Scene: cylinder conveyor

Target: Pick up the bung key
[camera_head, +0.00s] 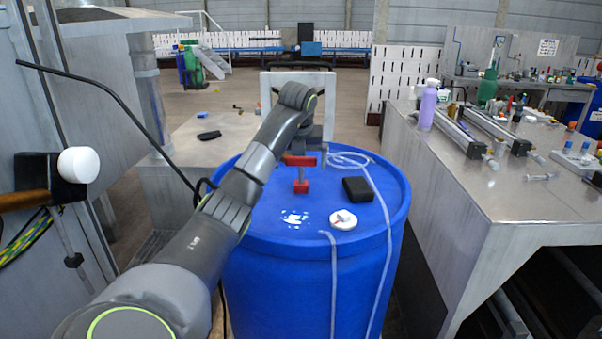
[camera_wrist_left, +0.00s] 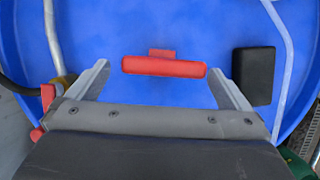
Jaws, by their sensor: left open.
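The bung key (camera_head: 300,161) is a red T-shaped tool. It stands upright on the blue drum lid, its crossbar on top and its red foot low on the lid. In the left wrist view the red crossbar (camera_wrist_left: 164,67) lies level between the two finger tips, with a gap on each side. My left gripper (camera_head: 312,143) is above the drum at the key, open and empty, and partly hidden by my own arm. Its grey fingers (camera_wrist_left: 160,72) are spread wide in the left wrist view. My right gripper is in neither view.
The blue drum (camera_head: 285,285) also bears a black box (camera_head: 357,189), a round white piece (camera_head: 343,220), clear hoses (camera_head: 388,215) and a wet patch. A steel bench (camera_head: 470,190) with bottles stands at the right. Another red part (camera_wrist_left: 47,97) shows left of the fingers.

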